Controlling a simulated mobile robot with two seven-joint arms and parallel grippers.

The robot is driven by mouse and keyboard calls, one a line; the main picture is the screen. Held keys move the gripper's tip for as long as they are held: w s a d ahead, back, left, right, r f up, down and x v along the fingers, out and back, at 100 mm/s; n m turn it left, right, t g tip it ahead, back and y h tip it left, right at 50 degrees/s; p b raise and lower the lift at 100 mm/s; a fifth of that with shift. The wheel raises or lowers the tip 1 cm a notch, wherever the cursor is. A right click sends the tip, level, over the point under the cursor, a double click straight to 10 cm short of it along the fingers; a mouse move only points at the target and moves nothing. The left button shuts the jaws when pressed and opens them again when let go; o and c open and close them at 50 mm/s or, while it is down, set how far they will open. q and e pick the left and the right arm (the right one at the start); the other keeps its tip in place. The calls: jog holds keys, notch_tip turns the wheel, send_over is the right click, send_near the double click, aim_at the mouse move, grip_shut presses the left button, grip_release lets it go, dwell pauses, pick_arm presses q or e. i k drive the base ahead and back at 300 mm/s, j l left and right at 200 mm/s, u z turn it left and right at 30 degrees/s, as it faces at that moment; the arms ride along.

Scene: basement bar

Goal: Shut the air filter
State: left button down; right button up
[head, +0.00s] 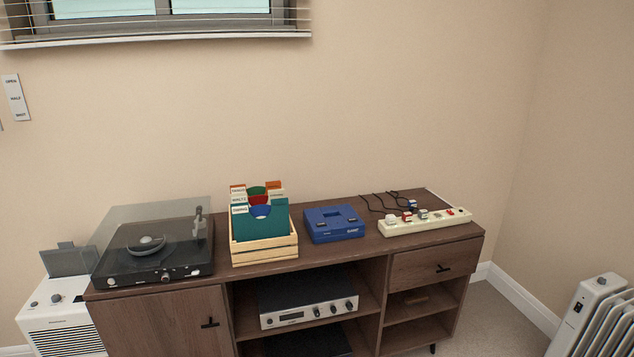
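A white appliance (64,318), which looks like the air filter, stands on the floor at the far left, beside the cabinet. It has dark slats on its front and a knob on top. A grey flap (69,261) stands raised at the back of its top, so it looks open. Neither of my grippers is in view.
A brown cabinet (160,318) fills the middle. On it are a record player (150,268) with its clear cover raised, a wooden record crate (264,249), a blue device (334,224) and a power strip (425,222). A white radiator (590,318) stands at right.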

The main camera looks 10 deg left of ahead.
aim_at(66, 260)
jog(key=j+z, duration=0.35)
jog(key=j, duration=2.95)
jog(key=k+j, duration=0.1)
jog(key=j, duration=0.95)
jog(key=i+j, duration=0.45)
jog(key=j, duration=0.1)
